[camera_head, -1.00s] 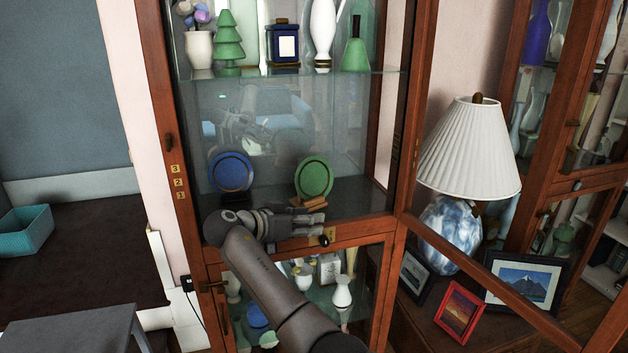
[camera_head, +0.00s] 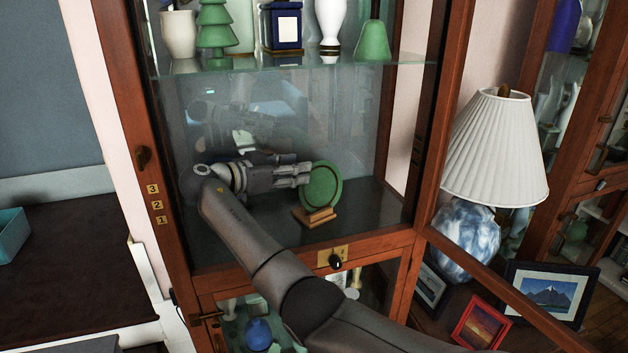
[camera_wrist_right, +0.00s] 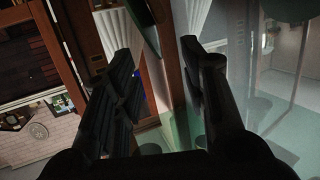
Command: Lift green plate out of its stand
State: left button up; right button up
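The green plate (camera_head: 326,188) stands upright in its small wooden stand (camera_head: 316,217) on the floor of the cabinet's middle compartment. My right gripper (camera_head: 306,174) reaches in from the left of the plate. Its fingertips are at the plate's left rim and overlap it in the head view; I cannot tell whether they touch it. In the right wrist view the gripper (camera_wrist_right: 164,75) has its two fingers apart. The plate is not clearly identifiable in that view. My left gripper is not in view.
A glass shelf (camera_head: 290,62) above holds a green tree figure (camera_head: 214,28), vases and a blue box. The wooden cabinet post (camera_head: 425,140) bounds the opening at right. A white-shaded lamp (camera_head: 497,150) and framed pictures (camera_head: 545,296) stand further right.

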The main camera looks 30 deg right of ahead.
aim_at(321, 163)
jog(key=d+p, duration=0.1)
jog(key=d, duration=0.1)
jog(key=shift+d+r, duration=0.15)
jog(key=shift+d, duration=0.6)
jog(key=p+x, duration=0.2)
jog(key=x, duration=0.1)
jog(key=shift+w+d, duration=0.1)
jog(key=shift+d, duration=0.25)
jog(key=shift+d+f, duration=0.25)
jog(key=shift+a, duration=0.1)
grip_shut()
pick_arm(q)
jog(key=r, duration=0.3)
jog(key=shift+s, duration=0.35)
